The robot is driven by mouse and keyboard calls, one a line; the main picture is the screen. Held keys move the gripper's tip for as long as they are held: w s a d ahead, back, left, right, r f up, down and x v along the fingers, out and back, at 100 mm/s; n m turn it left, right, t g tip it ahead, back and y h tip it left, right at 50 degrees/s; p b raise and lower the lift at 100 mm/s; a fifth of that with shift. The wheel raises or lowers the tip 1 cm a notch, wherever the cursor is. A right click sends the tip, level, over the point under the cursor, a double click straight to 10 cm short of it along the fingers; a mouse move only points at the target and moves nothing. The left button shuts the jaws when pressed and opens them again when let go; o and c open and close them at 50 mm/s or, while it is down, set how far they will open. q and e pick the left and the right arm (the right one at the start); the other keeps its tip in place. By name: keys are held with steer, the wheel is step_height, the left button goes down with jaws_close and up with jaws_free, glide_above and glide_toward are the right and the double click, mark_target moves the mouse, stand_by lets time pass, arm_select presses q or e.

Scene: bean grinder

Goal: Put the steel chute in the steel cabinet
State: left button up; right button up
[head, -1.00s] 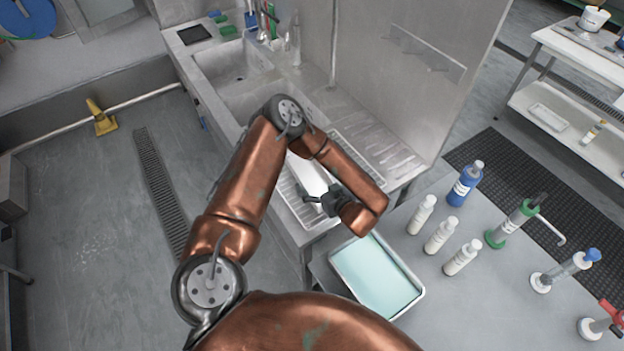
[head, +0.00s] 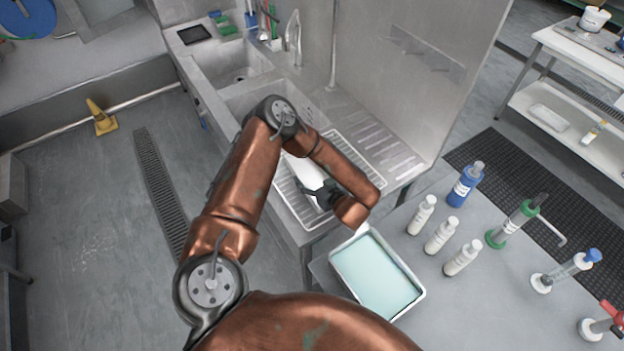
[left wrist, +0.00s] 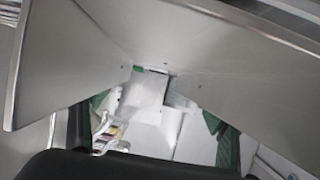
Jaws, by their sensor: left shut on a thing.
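The steel chute (head: 303,171) is a pale, shiny piece at the wire drying rack beside the sink in the head view. My left gripper (head: 324,194) is shut on its near end. In the left wrist view, the flared sheet walls of the chute (left wrist: 190,55) fill the upper part, close to the camera. My arm hides part of the chute in the head view, so I cannot tell whether it touches the rack. I cannot make out the steel cabinet. My right gripper is out of view.
The wire rack (head: 290,197) lies on the sink's drainboard, with a steel back panel (head: 405,75) behind. A tray of pale green liquid (head: 375,275), white bottles (head: 441,236) and a blue bottle (head: 465,185) stand on the near table. Open floor lies at left.

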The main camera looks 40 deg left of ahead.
arm_select(q)
steer(key=shift+r, duration=0.15)
steer(key=c, duration=0.7)
